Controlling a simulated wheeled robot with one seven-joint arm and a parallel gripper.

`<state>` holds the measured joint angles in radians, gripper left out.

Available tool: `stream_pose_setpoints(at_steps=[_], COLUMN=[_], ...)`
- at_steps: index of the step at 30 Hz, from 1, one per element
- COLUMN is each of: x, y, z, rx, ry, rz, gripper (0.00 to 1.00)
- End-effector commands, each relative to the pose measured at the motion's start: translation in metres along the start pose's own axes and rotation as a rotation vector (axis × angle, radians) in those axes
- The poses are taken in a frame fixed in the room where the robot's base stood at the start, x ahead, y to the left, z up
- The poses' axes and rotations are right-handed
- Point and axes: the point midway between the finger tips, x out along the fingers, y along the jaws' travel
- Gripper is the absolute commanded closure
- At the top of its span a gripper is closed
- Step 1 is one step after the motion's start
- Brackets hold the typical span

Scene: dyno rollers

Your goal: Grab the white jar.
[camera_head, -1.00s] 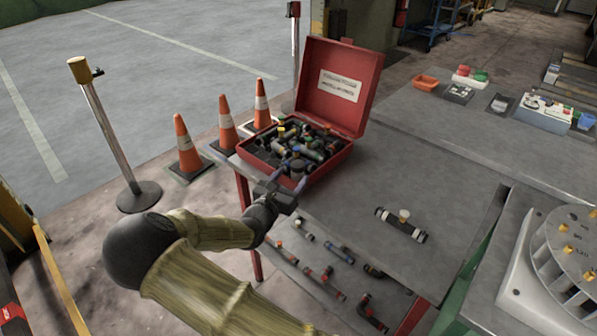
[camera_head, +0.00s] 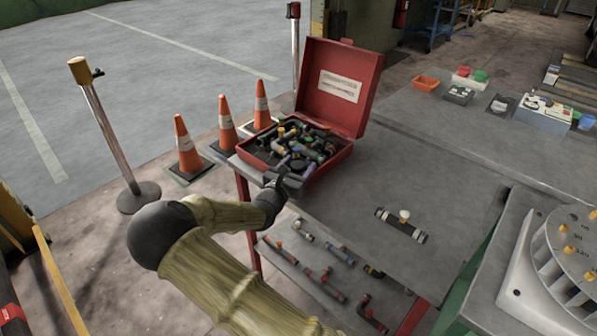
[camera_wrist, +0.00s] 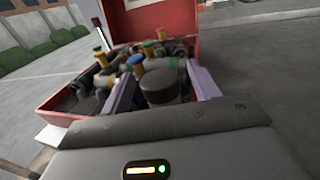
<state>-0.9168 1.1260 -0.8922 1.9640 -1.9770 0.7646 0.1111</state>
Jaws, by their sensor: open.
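I cannot make out a white jar in either view. My gripper (camera_head: 284,176) is at the front edge of the open red case (camera_head: 326,165). In the wrist view my gripper (camera_wrist: 162,88) is open, its two pale fingers reaching over the case's contents. A dark grey round-topped fitting (camera_wrist: 160,84) shows between the fingers, and I see no finger closed on it. Fittings with yellow, green and blue caps lie just beyond. My gripper's body hides part of the case's near side.
The case stands on a grey table (camera_head: 345,215). A dark pipe piece with a white knob (camera_head: 404,216) lies to its right. Several pipe fittings lie on the lower shelf. Orange cones (camera_head: 228,125) stand behind left.

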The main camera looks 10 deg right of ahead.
Motion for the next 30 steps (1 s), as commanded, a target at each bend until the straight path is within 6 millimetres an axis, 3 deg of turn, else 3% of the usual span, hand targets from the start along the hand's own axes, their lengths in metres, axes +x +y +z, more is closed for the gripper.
stream_pose_setpoints(at_steps=[11,19,30], x=[-0.0004,-0.0005,-0.0004], y=[-0.0001,-0.0001,0.0002], z=[0.0001,0.0001,0.0088], rx=[0.001,0.001,0.004], ry=[0.0,0.0,-0.001], rz=[0.0,0.0,0.0], gripper=[0.39,0.87,0.88])
